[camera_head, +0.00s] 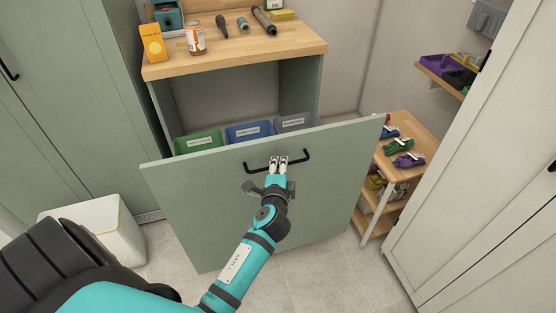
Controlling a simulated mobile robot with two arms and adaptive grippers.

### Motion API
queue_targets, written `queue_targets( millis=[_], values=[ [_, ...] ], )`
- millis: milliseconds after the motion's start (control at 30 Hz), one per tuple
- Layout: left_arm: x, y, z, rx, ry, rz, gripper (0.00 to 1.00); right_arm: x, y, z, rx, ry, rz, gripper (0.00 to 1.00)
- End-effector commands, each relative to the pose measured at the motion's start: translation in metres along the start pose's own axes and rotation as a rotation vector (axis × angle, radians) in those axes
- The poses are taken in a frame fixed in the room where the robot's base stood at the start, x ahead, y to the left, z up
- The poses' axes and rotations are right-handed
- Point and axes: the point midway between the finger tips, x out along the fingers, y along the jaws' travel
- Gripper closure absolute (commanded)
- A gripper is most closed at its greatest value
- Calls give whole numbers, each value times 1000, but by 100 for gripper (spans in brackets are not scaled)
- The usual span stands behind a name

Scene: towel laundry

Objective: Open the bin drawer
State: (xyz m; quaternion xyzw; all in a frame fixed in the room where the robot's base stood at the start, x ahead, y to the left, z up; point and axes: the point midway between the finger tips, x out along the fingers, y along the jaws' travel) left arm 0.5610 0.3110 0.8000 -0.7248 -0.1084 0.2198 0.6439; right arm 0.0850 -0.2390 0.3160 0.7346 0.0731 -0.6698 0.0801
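The bin drawer has a wide pale green front (215,220) and stands pulled out from the cabinet. Behind its top edge a green bin (198,141), a blue bin (249,131) and a grey bin (294,122) show, each with a label. A black bar handle (302,159) sits near the top of the front. My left gripper (279,160) is at the middle of this handle, its two fingers close together and apparently closed on the bar. The fingers hide part of the bar. My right gripper is out of view.
A white bin (100,222) stands at the left. A wooden shelf unit (412,140) and a white door (480,190) are close on the right.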

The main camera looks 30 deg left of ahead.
Motion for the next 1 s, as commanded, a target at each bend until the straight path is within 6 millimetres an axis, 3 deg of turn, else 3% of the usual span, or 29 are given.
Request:
queue_targets(
  millis=[267, 567, 700, 1000],
  values=[
    [-5, 4, 0, 4, -5, 6, 100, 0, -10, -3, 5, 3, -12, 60],
    [-5, 4, 0, 5, -5, 7, 100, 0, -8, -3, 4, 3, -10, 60],
    [-5, 4, 0, 3, -4, 5, 80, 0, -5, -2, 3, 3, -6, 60],
    [-8, 2, -1, 1, -2, 3, 80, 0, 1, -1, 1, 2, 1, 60]
  ],
)
